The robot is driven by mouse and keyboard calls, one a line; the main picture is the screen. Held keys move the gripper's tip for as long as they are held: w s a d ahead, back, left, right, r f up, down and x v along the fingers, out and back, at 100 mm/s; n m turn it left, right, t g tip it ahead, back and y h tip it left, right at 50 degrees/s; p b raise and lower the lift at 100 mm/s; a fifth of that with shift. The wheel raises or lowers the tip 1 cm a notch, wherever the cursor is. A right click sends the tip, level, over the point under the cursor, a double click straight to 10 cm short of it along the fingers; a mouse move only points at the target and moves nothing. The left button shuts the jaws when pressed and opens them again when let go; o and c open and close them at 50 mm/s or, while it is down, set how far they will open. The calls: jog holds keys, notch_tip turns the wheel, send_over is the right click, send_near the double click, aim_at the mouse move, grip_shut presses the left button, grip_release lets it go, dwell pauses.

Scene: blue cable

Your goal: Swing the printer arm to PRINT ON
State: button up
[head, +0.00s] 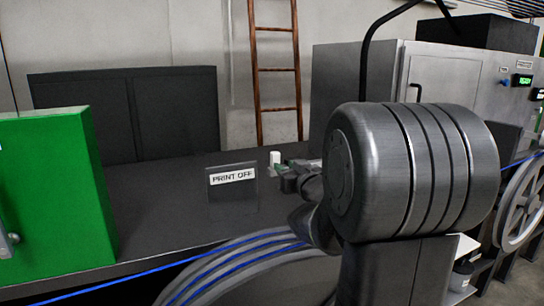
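A dark block with a white label reading PRINT OFF (232,180) stands on the dark bench top, left of centre. A small white upright cylinder (275,158) shows just behind and right of it; it may be part of the printer arm, but I cannot tell. A dark grey jointed piece that looks like my gripper (291,181) is right of the label, close to the white cylinder. I cannot tell whether they touch. My gripper's fingers are too small and dark to read, and a large ribbed dark cylinder in front hides what lies behind it.
A green box (55,195) stands at the left on the bench (160,215). A blue cable (130,280) runs over a grey wheel at the front. A metal cabinet (450,75) with a green READY display stands at the back right. The bench between box and label is clear.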

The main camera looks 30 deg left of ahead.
aim_at(277, 160)
jog(key=p+x, duration=0.2)
jog(key=x, duration=0.8)
jog(key=shift+d, duration=0.15)
jog(key=shift+c, duration=0.2)
grip_shut()
